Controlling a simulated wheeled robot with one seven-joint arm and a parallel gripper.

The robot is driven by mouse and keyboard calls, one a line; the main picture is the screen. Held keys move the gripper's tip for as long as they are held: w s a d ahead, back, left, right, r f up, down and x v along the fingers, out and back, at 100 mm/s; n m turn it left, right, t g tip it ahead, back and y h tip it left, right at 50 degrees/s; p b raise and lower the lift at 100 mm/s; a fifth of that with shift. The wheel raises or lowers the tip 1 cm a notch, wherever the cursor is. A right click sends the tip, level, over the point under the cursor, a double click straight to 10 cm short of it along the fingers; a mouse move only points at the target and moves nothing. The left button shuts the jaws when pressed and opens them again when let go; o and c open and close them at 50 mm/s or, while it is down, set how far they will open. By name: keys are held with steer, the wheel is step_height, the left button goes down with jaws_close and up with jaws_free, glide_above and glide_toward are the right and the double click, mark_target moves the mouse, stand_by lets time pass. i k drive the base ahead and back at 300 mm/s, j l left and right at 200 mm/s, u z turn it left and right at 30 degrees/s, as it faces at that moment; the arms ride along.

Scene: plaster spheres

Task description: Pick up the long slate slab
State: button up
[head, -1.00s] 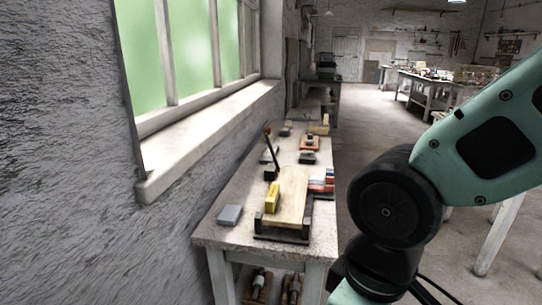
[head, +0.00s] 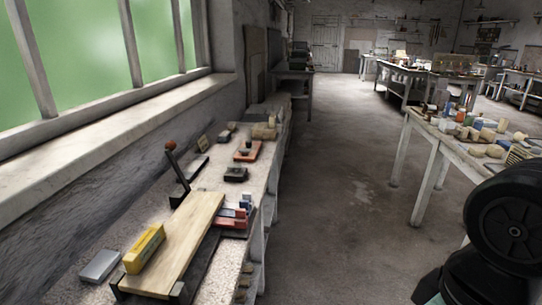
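I cannot single out a long slate slab with certainty. A small grey block (head: 100,266) lies flat at the near left of the bench (head: 117,241) under the window; it looks short. A dark flat piece with an upright lever (head: 178,168) stands farther back along the wall side. A pale wooden board (head: 188,240) lies lengthwise on a dark frame, with a yellow block (head: 144,248) on its left edge. My gripper is out of view; only part of my arm shows at the lower right.
Red and blue blocks (head: 236,216) sit right of the board. A dark block (head: 236,174) and an orange-based piece (head: 248,150) lie behind. A second table (head: 435,131) with many small items stands at right. The floor (head: 336,205) between is clear.

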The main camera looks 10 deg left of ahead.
mark_target(192, 168)
steer(key=i+l+z, duration=0.2)
steer(key=i, duration=0.25)
steer(key=i+l+z, duration=0.2)
steer(key=i, duration=0.3)
steer(key=i+u, duration=0.8)
steer(key=i+l+u, duration=0.15)
steer(key=u, duration=0.25)
steer(key=i+u, duration=0.3)
steer(key=u, duration=0.15)
steer(key=i+u, duration=0.35)
steer(key=u, duration=0.15)
steer(key=i+l+u, duration=0.15)
steer(key=u, duration=0.3)
steer(key=i+l+u, duration=0.35)
steer(key=u, duration=0.15)
